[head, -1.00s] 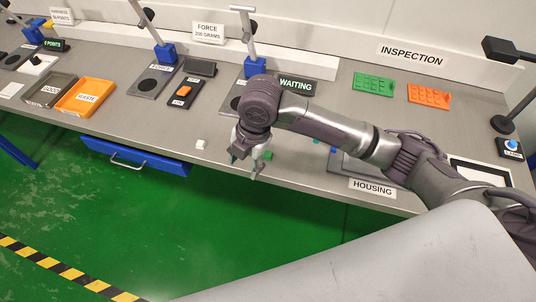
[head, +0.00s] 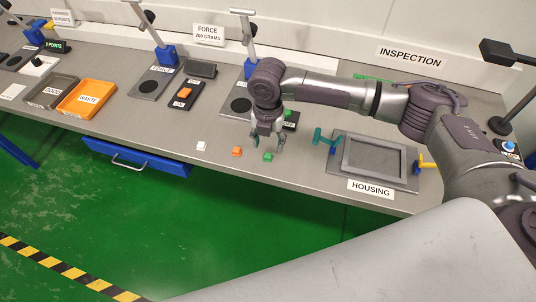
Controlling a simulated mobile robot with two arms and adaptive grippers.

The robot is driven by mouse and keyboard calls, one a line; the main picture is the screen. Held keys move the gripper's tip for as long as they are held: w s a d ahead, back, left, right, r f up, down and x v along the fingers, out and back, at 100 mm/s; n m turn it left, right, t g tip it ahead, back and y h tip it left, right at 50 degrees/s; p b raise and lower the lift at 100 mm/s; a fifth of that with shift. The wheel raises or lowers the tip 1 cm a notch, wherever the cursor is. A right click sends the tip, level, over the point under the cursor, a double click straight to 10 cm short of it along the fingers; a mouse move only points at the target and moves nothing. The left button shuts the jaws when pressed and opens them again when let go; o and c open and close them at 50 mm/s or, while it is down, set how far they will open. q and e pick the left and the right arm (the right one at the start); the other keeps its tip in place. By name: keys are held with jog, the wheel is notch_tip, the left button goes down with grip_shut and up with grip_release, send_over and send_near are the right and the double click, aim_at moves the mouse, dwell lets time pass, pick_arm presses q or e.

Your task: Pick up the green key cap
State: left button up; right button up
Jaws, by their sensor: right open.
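The green key cap (head: 268,157) is a small green block on the grey bench near its front edge. My right gripper (head: 269,148) points down just above and behind it, with its fingers spread and nothing visible between them. I cannot tell whether a fingertip touches the cap. An orange key cap (head: 237,151) and a white key cap (head: 201,146) lie in a row to the left of the green one. My left gripper is not in view.
The grey housing frame (head: 375,158) sits to the right, with a teal clamp (head: 326,139) and a yellow clamp (head: 427,162) beside it. An orange waste tray (head: 87,99) is at the left. The bench front edge is close to the caps.

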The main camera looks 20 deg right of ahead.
aim_at(268, 155)
notch_tip(268, 155, down, 4)
jog(key=shift+f+p, duration=0.15)
jog(key=shift+p, duration=0.7)
jog(key=shift+f, duration=0.45)
jog(key=c, duration=0.8)
